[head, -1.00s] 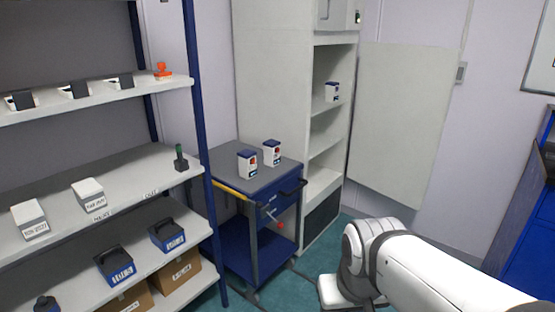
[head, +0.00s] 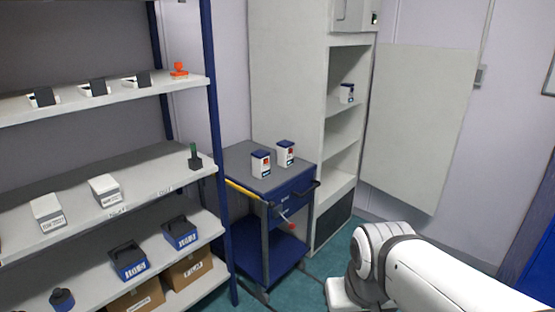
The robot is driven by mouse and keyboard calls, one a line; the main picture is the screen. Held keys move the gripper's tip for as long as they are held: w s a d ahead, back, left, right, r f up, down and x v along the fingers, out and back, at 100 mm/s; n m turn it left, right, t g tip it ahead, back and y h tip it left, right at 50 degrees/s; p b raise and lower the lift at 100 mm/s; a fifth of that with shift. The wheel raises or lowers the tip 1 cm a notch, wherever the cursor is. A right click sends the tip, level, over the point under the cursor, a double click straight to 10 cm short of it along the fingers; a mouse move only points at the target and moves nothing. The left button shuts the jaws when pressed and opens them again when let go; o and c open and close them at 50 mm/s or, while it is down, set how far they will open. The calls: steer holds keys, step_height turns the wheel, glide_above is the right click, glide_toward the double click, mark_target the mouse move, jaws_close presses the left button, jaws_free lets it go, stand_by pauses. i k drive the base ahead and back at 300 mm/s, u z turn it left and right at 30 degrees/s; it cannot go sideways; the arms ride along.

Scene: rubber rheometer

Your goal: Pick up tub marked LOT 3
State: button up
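Two white tubs with dark blue lids stand upright on the grey top of a blue cart (head: 240,158): a front tub (head: 261,165) and a back tub (head: 285,154). Each has a label with a red patch. The lot markings are too small to read, so I cannot tell which tub is LOT 3. My white arm shows at the lower right, well apart from the tubs. My gripper is out of the picture.
A shelving rack (head: 130,166) on the left holds white boxes, blue bins and cartons. The tall cabinet (head: 290,90) stands behind the cart, its door (head: 420,125) open to the right. Green floor (head: 310,285) shows between cart and arm.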

mark_target(260, 171)
steer(key=z, duration=0.35)
steer(key=k, duration=1)
steer(key=z, duration=0.75)
steer(key=i, duration=1.75)
steer(key=u, duration=0.5)
steer(key=i, duration=1.55)
steer(key=u, duration=1.55)
steer(key=i, duration=1.05)
steer(key=u, duration=0.5)
steer(key=k, duration=0.9)
